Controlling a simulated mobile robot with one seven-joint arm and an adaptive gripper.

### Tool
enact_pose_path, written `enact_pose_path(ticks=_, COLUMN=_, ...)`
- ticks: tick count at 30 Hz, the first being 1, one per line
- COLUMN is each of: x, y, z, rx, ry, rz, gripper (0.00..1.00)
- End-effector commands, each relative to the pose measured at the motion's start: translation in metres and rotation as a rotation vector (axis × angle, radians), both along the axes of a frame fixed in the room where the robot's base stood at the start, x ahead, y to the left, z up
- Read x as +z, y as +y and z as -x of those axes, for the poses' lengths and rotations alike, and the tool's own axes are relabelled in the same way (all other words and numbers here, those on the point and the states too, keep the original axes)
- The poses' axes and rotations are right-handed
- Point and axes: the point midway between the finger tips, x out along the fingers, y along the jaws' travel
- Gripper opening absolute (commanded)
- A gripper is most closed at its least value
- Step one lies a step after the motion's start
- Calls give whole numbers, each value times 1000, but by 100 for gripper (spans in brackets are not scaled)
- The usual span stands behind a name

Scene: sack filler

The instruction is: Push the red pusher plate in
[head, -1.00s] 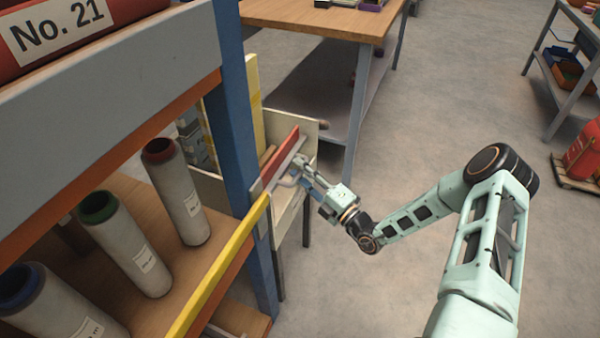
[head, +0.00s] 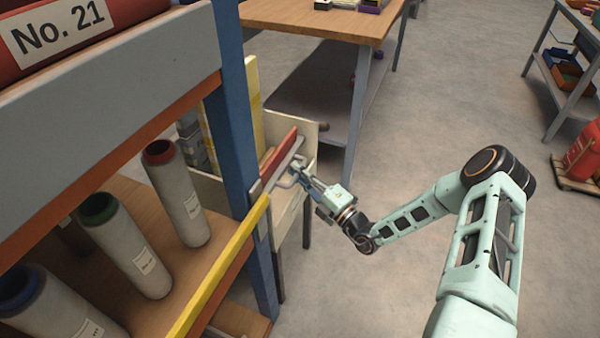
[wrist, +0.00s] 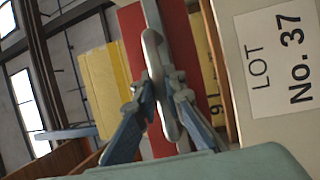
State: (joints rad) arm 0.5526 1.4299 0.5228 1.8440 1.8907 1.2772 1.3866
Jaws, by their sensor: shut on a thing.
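The red pusher plate (head: 278,158) stands upright at the open end of a pale box-like filler (head: 303,140), behind the blue shelf post. A grey bar and handle (head: 285,181) are on its near face. My gripper (head: 298,175) is at the handle. In the wrist view the red plate (wrist: 183,42) fills the middle behind the grey handle (wrist: 155,55). There the fingers of my gripper (wrist: 160,100) stand on both sides of the handle and are shut on it.
A blue shelf post (head: 243,130) and a yellow-edged shelf (head: 215,275) with several spools stand close on the left. A wooden table (head: 320,22) is behind. A panel marked "LOT No. 37" (wrist: 265,130) is at the wrist view's right. Open floor (head: 400,290) lies to the right.

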Motion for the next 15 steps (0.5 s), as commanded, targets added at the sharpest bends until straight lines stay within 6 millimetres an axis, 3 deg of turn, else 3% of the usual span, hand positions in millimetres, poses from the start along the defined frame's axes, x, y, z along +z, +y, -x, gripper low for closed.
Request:
enact_pose_path(ticks=8, x=1, y=55, z=-19, rx=1, ry=-1, rz=-2, gripper=0)
enact_pose_path(ticks=15, x=1, y=65, z=-24, rx=-1, ry=0, rz=-1, gripper=0)
